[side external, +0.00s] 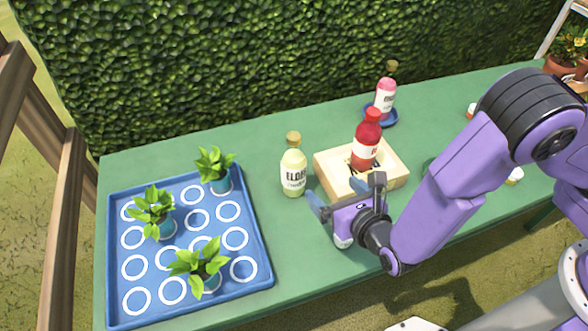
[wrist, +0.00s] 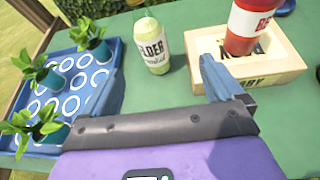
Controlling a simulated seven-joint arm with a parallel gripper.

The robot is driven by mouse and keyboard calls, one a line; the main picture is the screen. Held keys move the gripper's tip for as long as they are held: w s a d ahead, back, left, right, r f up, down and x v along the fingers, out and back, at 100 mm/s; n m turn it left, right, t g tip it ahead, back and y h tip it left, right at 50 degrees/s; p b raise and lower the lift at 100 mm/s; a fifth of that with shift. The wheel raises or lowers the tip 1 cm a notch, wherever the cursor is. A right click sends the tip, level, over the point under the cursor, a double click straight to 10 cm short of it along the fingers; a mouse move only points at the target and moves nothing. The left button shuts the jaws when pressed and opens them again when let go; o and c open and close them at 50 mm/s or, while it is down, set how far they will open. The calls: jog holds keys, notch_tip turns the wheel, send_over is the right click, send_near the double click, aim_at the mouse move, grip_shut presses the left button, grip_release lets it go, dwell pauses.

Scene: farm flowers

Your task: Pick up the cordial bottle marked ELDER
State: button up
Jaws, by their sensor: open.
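The pale yellow-green cordial bottle marked ELDER (side external: 293,173) stands upright on the green table, between the blue tray and a cream wooden box. In the wrist view the ELDER bottle (wrist: 151,48) stands beyond my fingers, and its label partly faces the camera. My gripper (side external: 346,194) is low over the table, in front of the cream box and to the right of the bottle. In the wrist view my gripper (wrist: 158,76) has its fingers spread wide. Nothing is between them, and the bottle is apart from both.
A red bottle (side external: 367,140) stands in the cream box (side external: 398,181), close to the right finger. A pink bottle (side external: 385,96) stands on a blue saucer behind. The blue tray (side external: 260,270) at left holds potted plants. Bare table lies between tray and ELDER bottle.

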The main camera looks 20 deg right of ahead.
aim_at(297, 174)
jog(key=shift+n+y, duration=0.5)
jog(key=shift+n, duration=0.2)
jog(key=x, duration=0.4)
jog(key=a+f+x, duration=0.1)
jog(key=x, duration=0.3)
jog(key=s+x, duration=0.1)
jog(key=x, duration=0.3)
jog(key=shift+a+f, duration=0.3)
jog(key=shift+d+x, duration=0.2)
jog(key=shift+x, duration=1.25)
jog(key=shift+d+x, duration=0.25)
jog(key=shift+x, duration=1.2)
jog(key=shift+a, duration=0.1)
jog(key=c, duration=1.6)
jog(key=shift+r, duration=0.1)
